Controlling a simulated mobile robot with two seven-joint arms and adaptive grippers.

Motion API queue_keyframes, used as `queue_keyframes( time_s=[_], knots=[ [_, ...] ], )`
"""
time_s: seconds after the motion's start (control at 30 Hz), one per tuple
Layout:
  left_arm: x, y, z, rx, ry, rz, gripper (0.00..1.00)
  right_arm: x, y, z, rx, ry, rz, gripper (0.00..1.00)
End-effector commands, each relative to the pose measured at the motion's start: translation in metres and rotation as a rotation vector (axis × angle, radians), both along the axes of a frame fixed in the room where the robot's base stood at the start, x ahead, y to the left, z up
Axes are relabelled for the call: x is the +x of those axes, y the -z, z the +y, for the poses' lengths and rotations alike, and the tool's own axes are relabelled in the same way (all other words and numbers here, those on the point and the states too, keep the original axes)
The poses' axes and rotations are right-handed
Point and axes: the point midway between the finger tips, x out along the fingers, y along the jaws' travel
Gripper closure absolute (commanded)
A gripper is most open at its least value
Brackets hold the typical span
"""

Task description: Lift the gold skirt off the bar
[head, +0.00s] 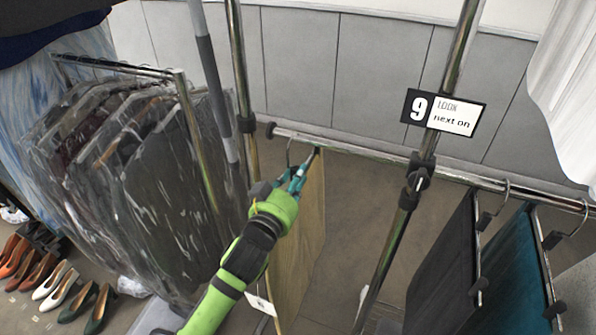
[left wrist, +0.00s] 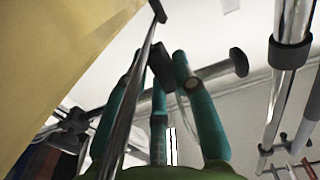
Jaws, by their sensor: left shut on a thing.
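The gold skirt (head: 302,235) hangs edge-on below the left end of the metal bar (head: 375,153) in the head view. It fills the upper left of the left wrist view (left wrist: 60,60). My left gripper (head: 291,180) is at the skirt's top, just under the bar. In the left wrist view its teal fingers (left wrist: 160,85) are closed around part of the skirt's hanger, by a dark clip (left wrist: 160,64). The hanger's hook (head: 289,150) shows at the bar; I cannot tell whether it bears on it. My right gripper is not in view.
A dark skirt (head: 441,270) and a teal skirt (head: 512,275) hang farther right on the bar. A chrome upright with a "9" sign (head: 444,111) stands between. Bagged garments (head: 135,170) fill a rack at left, with shoes (head: 50,280) on the floor.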

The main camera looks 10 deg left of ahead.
Motion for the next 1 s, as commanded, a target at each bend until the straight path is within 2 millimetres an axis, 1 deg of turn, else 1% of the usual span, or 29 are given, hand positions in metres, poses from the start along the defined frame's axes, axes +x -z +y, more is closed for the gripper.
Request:
queue_keyframes(
  time_s=[0.03, 0.5, 1.0],
  knots=[
    [-0.003, -0.003, 0.0, -0.001, 0.001, -0.005, 1.0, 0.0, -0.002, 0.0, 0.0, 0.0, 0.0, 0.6],
    [-0.024, -0.003, 0.005, -0.001, 0.001, -0.005, 1.0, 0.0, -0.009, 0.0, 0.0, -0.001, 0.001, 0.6],
    [-0.028, -0.002, 0.006, -0.001, 0.001, -0.005, 1.0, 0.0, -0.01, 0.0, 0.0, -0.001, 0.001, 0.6]
  ],
)
